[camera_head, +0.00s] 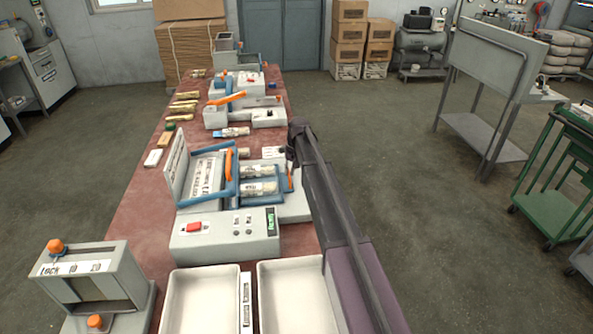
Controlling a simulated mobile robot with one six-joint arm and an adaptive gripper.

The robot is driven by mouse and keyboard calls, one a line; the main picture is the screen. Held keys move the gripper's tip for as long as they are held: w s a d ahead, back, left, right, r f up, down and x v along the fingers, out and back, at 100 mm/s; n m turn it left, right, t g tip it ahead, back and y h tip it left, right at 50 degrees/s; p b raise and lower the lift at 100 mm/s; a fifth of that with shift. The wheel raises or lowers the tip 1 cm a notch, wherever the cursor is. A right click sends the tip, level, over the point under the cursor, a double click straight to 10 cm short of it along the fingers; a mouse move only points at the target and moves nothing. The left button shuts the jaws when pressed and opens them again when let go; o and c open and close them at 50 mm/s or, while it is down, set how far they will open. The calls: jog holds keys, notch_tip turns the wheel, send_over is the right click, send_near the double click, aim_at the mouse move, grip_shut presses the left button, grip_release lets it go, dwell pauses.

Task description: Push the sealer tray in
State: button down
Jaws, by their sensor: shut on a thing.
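The sealer (215,238) is a grey machine with a red button and a small green display on its front. Its blue-framed lid (178,168) stands raised at the left, with an orange handle. The blue sealer tray (272,199) sticks out to the right of the lid and holds wrapped packs (258,187). An orange tray handle (290,179) stands at the tray's right edge. My gripper (290,158) is small and dark at the end of my arm, at the top of this handle, and appears shut on it. My arm hides part of the tray's right side.
Two white bins (200,300) stand in front of the sealer. A grey press (95,280) with orange knobs is at the front left. Another machine (245,112) stands behind on the red table (135,205).

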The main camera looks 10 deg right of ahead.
jog(key=shift+a, duration=0.25)
jog(key=c, duration=0.7)
grip_release()
jog(key=shift+a, duration=0.1)
jog(key=shift+s, duration=0.1)
jog(key=s+d, duration=0.2)
jog(key=s, duration=1)
jog(key=s+d+h, duration=0.1)
jog(key=s+d, duration=0.1)
jog(key=s, duration=1.1)
jog(key=s+d+h+p, duration=0.1)
jog(key=s+d, duration=0.1)
jog(key=s, duration=1.1)
jog(key=shift+s+d+r, duration=0.1)
jog(key=shift+d+r, duration=0.15)
